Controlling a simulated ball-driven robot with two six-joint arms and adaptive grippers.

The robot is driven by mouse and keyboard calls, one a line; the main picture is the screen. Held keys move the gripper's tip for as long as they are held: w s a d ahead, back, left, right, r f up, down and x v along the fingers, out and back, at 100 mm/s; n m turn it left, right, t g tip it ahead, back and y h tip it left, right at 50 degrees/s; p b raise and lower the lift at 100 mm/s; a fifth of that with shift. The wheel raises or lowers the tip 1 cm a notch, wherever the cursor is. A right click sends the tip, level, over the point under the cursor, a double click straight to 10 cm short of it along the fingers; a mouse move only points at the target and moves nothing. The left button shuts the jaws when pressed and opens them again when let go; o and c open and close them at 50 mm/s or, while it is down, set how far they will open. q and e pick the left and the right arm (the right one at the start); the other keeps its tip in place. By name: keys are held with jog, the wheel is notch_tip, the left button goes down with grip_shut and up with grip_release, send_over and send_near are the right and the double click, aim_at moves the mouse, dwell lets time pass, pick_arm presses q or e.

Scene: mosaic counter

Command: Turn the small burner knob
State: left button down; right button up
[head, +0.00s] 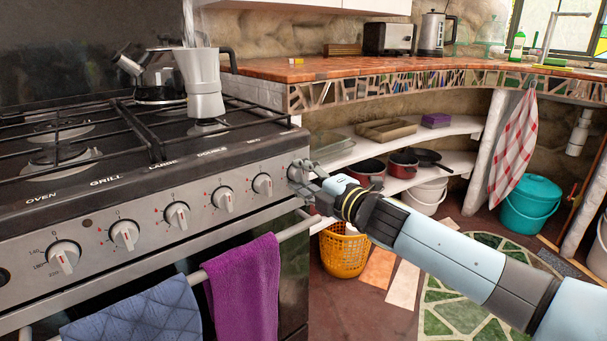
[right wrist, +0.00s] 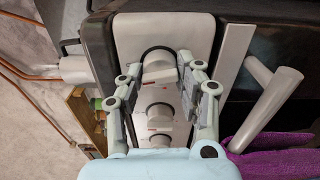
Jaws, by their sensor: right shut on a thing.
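The stove's front panel (head: 90,250) carries a row of round white-and-grey knobs. My right gripper (head: 301,172) is at the right end of this row and hides most of the end knob there. In the right wrist view, the end knob (right wrist: 160,68) lies between the two fingertips of my right gripper (right wrist: 159,76), which is shut on it. The neighbouring knob (head: 262,184) is free and shows just left of the gripper. The label above the end knob is too small to read. My left gripper is not in view.
A steel oven rail (head: 305,226) with a purple towel (head: 243,290) and a blue towel (head: 140,310) runs below the knobs. An orange basket (head: 343,252) stands on the floor right of the stove.

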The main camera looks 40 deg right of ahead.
jog(key=shift+m+p, duration=0.3)
jog(key=shift+m, duration=0.8)
jog(key=o, duration=1.1)
jog(key=shift+o, duration=0.2)
jog(key=shift+s, duration=0.1)
jog(key=s+d, duration=0.1)
jog(key=s, duration=1.1)
